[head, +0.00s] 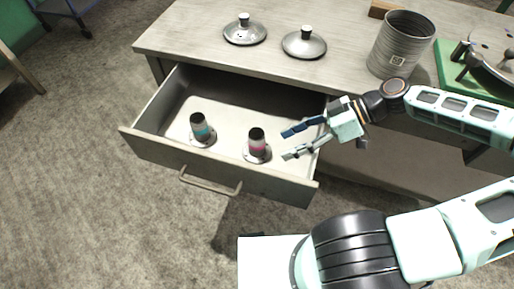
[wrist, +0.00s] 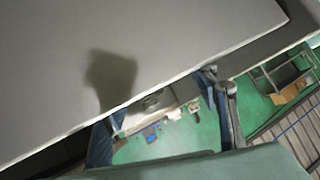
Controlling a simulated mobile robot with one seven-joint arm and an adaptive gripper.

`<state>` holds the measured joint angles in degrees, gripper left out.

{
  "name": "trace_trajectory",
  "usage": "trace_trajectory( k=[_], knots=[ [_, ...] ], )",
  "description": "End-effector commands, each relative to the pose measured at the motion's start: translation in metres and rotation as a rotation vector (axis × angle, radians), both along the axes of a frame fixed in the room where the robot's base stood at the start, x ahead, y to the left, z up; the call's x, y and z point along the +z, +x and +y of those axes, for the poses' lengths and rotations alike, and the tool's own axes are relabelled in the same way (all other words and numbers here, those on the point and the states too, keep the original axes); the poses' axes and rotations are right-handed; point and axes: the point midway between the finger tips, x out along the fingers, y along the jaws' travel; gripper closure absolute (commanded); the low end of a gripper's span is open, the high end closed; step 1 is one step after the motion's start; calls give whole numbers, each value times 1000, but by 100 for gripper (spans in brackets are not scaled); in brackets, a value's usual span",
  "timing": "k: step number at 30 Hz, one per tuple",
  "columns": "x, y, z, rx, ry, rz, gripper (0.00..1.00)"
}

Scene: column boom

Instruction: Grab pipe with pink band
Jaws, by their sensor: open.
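The pipe with the pink band (head: 257,147) stands upright on a round flange in the open drawer, with a dark top. My gripper (head: 285,146) is open and empty just right of it in the head view, fingers pointing left towards it. A gap shows between fingertips and pipe in that picture; the exact height difference is hard to tell. In the wrist view my open fingers (wrist: 163,98) have a pale grey panel with a dark shadow beyond them. I cannot make out the pink-banded pipe there.
The drawer's front wall and handle (head: 210,184) lie nearer. On the worktop (head: 190,35) above are two lids (head: 304,43), a grey metal can (head: 401,45) and a green board (head: 446,70).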

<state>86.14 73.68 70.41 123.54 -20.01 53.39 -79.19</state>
Motion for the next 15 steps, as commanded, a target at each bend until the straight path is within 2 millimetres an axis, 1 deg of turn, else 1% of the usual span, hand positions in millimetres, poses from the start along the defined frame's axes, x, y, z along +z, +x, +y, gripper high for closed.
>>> trace_trajectory(
  k=[3, 6, 10, 13, 15],
  knots=[
    [12, 7, -10, -36, 105, -117, 45],
    [24, 12, -19, -61, 162, -206, 45],
    [34, 15, -28, -81, 202, -285, 45],
    [36, 17, -25, -84, 214, -308, 45],
    [33, 17, -16, -82, 216, -312, 45]
  ],
)
